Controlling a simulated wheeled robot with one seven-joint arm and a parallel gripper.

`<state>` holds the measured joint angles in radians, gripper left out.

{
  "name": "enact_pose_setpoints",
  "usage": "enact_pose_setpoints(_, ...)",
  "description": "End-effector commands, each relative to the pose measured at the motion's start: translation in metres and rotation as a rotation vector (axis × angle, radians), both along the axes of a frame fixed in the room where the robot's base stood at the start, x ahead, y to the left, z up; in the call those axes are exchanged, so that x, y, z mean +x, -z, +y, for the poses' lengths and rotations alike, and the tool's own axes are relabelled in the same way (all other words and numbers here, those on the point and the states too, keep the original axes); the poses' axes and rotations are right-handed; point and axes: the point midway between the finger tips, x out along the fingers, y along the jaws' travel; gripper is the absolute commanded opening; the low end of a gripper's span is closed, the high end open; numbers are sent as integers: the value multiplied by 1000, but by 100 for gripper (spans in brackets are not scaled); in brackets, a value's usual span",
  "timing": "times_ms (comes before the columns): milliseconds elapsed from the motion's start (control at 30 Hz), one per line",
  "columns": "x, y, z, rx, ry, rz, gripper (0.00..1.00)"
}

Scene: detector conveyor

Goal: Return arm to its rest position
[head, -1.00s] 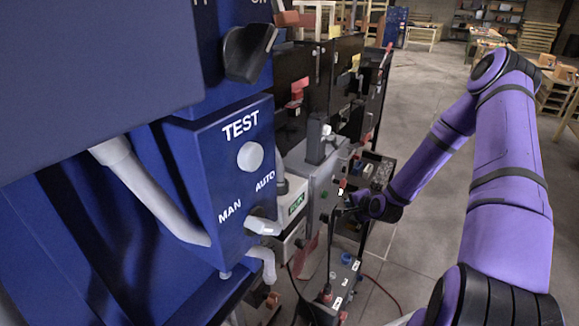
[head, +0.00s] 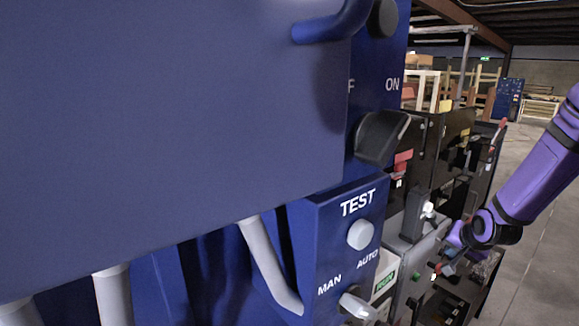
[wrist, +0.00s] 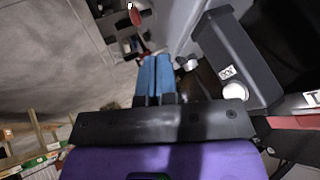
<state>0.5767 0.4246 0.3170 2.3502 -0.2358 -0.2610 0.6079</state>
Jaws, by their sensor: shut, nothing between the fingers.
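My purple arm (head: 535,175) reaches in from the right edge in the head view, bent down toward the grey and black equipment. My gripper (wrist: 154,62) shows in the wrist view as two blue fingers pressed together, with nothing between them. In the head view my gripper is small and partly lost against the dark equipment, so I cannot tell whether it touches anything. In the wrist view a grey box with a white round button (wrist: 234,91) is to the right of the fingers.
A large blue cabinet fills the left of the head view. Its TEST panel has a white button (head: 361,235) and a MAN/AUTO switch (head: 358,304); a black knob (head: 382,137) sits above. Black equipment (head: 450,150) stands beyond. Open concrete floor (head: 535,245) lies at the right.

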Motion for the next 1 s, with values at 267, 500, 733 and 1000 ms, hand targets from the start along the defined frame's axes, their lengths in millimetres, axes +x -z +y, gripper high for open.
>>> enact_pose_setpoints(267, -33, -78, 26, -162, -112, 67, 0)
enact_pose_setpoints(500, -74, -137, 51, -263, -195, 117, 0)
enact_pose_setpoints(733, -124, -186, 75, -326, -273, 153, 0)
enact_pose_setpoints(1000, -193, -230, 100, -362, -379, 181, 0)
